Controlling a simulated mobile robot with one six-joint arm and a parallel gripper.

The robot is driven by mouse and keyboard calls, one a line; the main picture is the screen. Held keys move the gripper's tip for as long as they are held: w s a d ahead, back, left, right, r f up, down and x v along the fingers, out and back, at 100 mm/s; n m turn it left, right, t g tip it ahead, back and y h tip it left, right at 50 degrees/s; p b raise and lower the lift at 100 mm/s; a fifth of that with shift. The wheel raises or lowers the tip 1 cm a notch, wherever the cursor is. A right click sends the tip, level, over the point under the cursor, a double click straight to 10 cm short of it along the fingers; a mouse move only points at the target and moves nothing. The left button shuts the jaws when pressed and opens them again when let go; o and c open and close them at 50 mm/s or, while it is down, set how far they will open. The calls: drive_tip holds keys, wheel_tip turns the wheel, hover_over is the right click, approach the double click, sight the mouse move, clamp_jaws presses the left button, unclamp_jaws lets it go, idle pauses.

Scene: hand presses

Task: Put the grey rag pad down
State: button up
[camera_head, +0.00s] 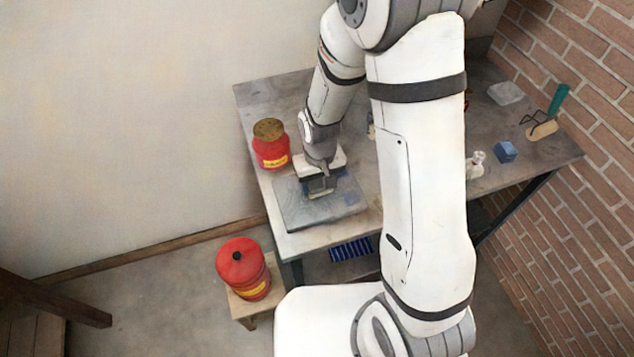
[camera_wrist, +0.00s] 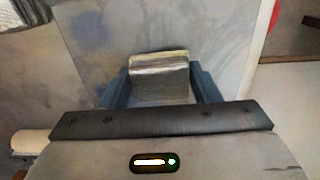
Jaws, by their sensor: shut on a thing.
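My gripper (camera_head: 321,185) is over the grey slab (camera_head: 292,207) at the near left corner of the table. In the wrist view, my gripper (camera_wrist: 160,88) is shut on the grey rag pad (camera_wrist: 158,66), a small folded silvery-grey block between the two blue fingers. The slab (camera_wrist: 215,48) fills much of the wrist view beneath the pad. In the head view the pad is mostly hidden by the gripper. I cannot tell whether the pad touches the slab.
A red can with a brown top (camera_head: 270,146) stands on the table left of my gripper. A blue block (camera_head: 505,151), a small clear bottle (camera_head: 476,164) and a green-handled tool (camera_head: 548,113) are at the right. A larger red can (camera_head: 243,268) stands on a low stool.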

sight(320, 182)
drive_tip(key=shift+s+f, duration=0.1)
drive_tip(key=shift+f, duration=0.35)
drive_tip(key=shift+f, duration=0.1)
drive_tip(key=o, duration=1)
wheel_tip(320, 182, up, 12)
drive_tip(key=r, duration=0.1)
drive_tip(key=s+d+r+m+t, duration=0.1)
drive_tip(key=s+d+r, duration=0.3)
drive_tip(key=s+d+r+m+t, duration=0.1)
drive_tip(key=s+d+r, duration=0.3)
drive_tip(key=s+d+r+m+t+b, duration=0.1)
drive_tip(key=s+d+r, duration=0.3)
drive_tip(key=shift+s+r, duration=0.15)
drive_tip(key=shift+s, duration=0.25)
